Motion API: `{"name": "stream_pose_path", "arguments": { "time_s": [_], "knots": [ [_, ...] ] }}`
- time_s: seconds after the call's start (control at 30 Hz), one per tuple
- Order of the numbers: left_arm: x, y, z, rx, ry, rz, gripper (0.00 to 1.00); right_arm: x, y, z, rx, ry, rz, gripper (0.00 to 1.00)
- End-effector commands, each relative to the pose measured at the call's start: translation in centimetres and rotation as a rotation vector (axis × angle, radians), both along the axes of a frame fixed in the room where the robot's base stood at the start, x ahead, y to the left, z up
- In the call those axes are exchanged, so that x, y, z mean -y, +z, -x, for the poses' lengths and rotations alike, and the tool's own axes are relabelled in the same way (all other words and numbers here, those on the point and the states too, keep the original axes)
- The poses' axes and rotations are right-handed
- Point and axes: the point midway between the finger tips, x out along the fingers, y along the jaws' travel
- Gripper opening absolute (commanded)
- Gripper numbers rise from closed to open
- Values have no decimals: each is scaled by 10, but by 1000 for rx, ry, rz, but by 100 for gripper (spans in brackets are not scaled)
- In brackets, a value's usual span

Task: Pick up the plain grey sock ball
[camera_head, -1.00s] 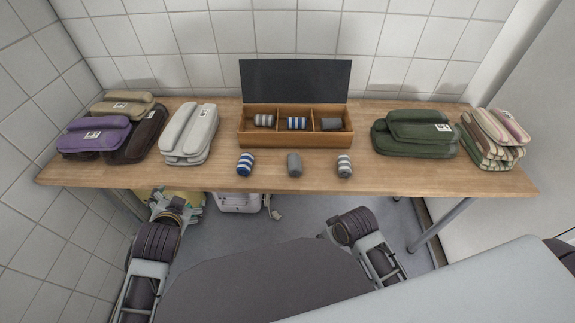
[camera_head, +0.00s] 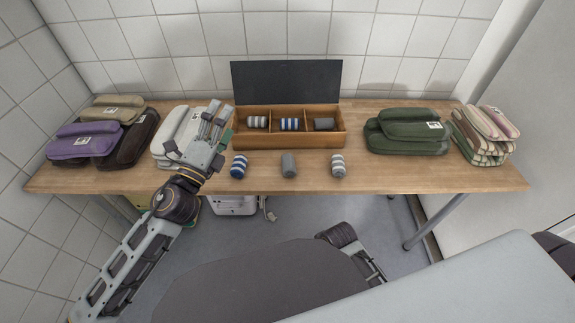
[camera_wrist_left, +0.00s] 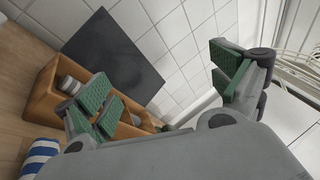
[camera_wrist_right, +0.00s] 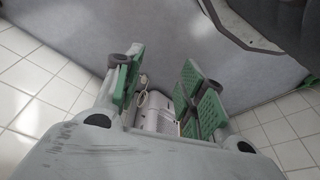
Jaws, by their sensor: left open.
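The plain grey sock ball (camera_head: 289,164) stands on the table in front of the box, between a blue-and-white striped ball (camera_head: 239,166) and a grey-and-white striped ball (camera_head: 338,165). My left gripper (camera_head: 216,117) is open and empty, over the white folded stack and left of the box. The left wrist view shows its fingers (camera_wrist_left: 165,92) wide apart, with the box and the blue striped ball to the left; the plain grey ball on the table is not seen there. My right gripper (camera_wrist_right: 162,85) is open and empty, low, facing the floor under the table.
The wooden box (camera_head: 289,142) has its dark lid up and three compartments, each with a sock ball, a dark grey one (camera_head: 324,124) at right. Folded stacks in white (camera_head: 170,150), purple (camera_head: 85,140), green (camera_head: 407,145) and striped cloth (camera_head: 482,135) flank it.

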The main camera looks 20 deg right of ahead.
Motion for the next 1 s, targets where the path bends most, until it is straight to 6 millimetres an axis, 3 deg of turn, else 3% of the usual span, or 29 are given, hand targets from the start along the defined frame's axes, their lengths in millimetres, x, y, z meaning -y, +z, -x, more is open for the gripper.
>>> {"name": "stream_pose_path", "arguments": {
  "time_s": [0.23,0.47,0.6,0.8,1.0],
  "knots": [
    [41,-8,19,260,-177,-311,94,-3,-25,5,-18,6,-3,40],
    [58,-42,34,472,-340,-613,94,-6,-47,11,-34,10,-7,40],
    [57,-71,39,582,-441,-802,94,-8,-60,15,-43,13,-8,40],
    [39,-113,39,701,-575,-1050,94,-10,-77,20,-54,16,-11,40],
    [23,-135,37,750,-648,-1178,94,-11,-85,23,-60,18,-11,40]
  ]
}}
